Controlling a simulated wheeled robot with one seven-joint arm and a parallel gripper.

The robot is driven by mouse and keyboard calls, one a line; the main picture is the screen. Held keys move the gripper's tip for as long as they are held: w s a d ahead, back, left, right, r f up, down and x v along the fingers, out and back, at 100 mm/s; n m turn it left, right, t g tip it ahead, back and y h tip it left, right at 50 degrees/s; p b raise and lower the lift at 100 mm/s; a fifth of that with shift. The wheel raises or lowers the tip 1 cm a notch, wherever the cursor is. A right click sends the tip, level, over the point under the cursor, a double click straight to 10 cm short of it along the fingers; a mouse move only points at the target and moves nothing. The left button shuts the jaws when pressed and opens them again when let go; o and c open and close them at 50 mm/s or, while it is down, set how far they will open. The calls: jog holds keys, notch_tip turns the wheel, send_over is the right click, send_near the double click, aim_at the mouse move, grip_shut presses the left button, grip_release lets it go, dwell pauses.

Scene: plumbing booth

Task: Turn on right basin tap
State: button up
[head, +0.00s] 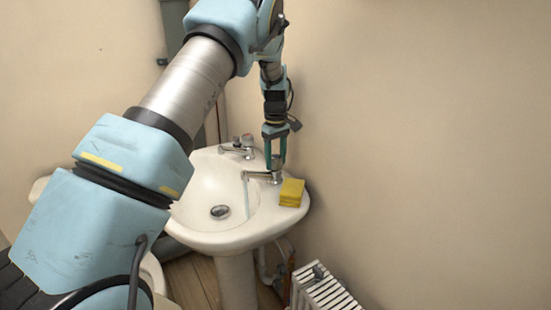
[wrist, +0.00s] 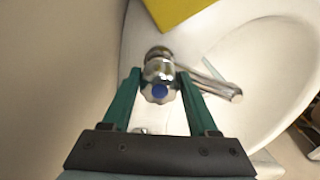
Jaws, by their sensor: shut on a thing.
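The right basin tap (head: 262,175) is chrome, with its spout over the white basin (head: 190,205). A thin bluish stream of water (head: 247,200) falls from its spout. My gripper (head: 275,166) points down over this tap from above. In the wrist view, the tap's chrome handle (wrist: 160,83) with a blue cap sits between the two green fingers of my gripper (wrist: 160,76), which are shut on it. The spout reaches to the right, with a pale streak beside it. The other tap (head: 238,147) stands farther back, to the left.
A yellow sponge (head: 291,192) lies on the basin's right rim, close to the right tap; it also shows in the wrist view (wrist: 178,10). The wall (head: 400,120) is close on the right. A white radiator (head: 322,290) stands below.

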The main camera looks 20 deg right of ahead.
aim_at(276, 156)
jog(key=shift+w+r+n+p, duration=0.1)
jog(key=shift+n+p, duration=0.25)
jog(key=shift+n, duration=1.75)
jog(key=o, duration=1.4)
notch_tip(276, 156, up, 11)
jog(key=b, duration=0.2)
jog(key=shift+b, duration=0.3)
